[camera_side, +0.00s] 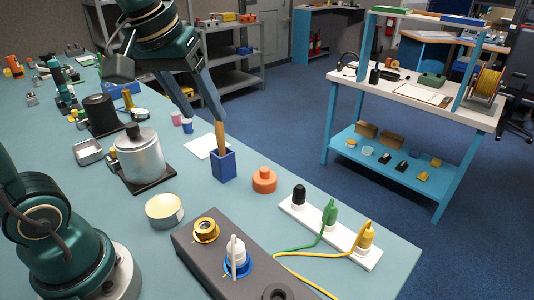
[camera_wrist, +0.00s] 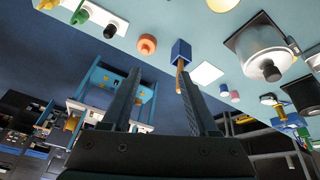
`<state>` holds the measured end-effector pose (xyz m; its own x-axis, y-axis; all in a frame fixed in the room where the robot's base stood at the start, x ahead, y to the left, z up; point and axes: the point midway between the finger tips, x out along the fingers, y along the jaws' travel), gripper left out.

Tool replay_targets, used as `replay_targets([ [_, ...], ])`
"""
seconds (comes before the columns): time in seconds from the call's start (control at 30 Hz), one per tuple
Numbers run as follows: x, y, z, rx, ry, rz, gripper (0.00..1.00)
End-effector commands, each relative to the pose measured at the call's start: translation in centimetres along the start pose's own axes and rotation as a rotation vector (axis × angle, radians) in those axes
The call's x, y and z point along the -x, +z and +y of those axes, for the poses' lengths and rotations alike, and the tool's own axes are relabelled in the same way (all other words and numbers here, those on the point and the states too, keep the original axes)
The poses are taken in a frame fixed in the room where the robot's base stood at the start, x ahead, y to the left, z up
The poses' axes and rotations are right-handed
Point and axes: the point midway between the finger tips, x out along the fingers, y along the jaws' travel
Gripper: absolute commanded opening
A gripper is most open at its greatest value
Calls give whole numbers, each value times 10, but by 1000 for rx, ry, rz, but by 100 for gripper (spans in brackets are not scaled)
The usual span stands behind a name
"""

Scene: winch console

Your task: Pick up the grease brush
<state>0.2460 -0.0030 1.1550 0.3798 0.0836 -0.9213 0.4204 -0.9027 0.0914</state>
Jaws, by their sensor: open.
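The grease brush (camera_side: 219,137) stands handle up in a blue square holder (camera_side: 223,166) near the table's far long edge. Its wooden handle shows above the rim, and its lower end is hidden inside. My gripper (camera_side: 218,112) is above the holder, its fingers angled down, with the handle's top close to the fingertips in the side view. In the wrist view the brush handle (camera_wrist: 180,76) hangs from the blue holder (camera_wrist: 181,50) between the two open fingers (camera_wrist: 160,82), nearer the right one. I cannot tell whether a finger touches it.
An orange knobbed piece (camera_side: 264,181) stands just right of the holder. A white sheet (camera_side: 207,146) lies behind it. A silver pot (camera_side: 139,156) and a tin (camera_side: 164,210) stand left. A white strip with plugs (camera_side: 330,232) and a dark console (camera_side: 222,262) are in front.

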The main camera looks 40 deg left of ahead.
Motion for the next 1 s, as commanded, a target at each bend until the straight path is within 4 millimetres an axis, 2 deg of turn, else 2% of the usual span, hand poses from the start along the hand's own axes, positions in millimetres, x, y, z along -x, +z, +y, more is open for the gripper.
replay_targets([
  [0.03, -7, -15, -2, 44, -21, -21, 60],
  [0.2, -36, -56, -13, 179, -85, -82, 60],
  [0.4, -78, -83, -33, 277, -147, -154, 60],
  [0.53, -98, -86, -42, 299, -167, -190, 60],
  [0.7, -112, -81, -50, 314, -182, -225, 60],
  [1.0, -146, -72, -55, 314, -183, -226, 60],
])
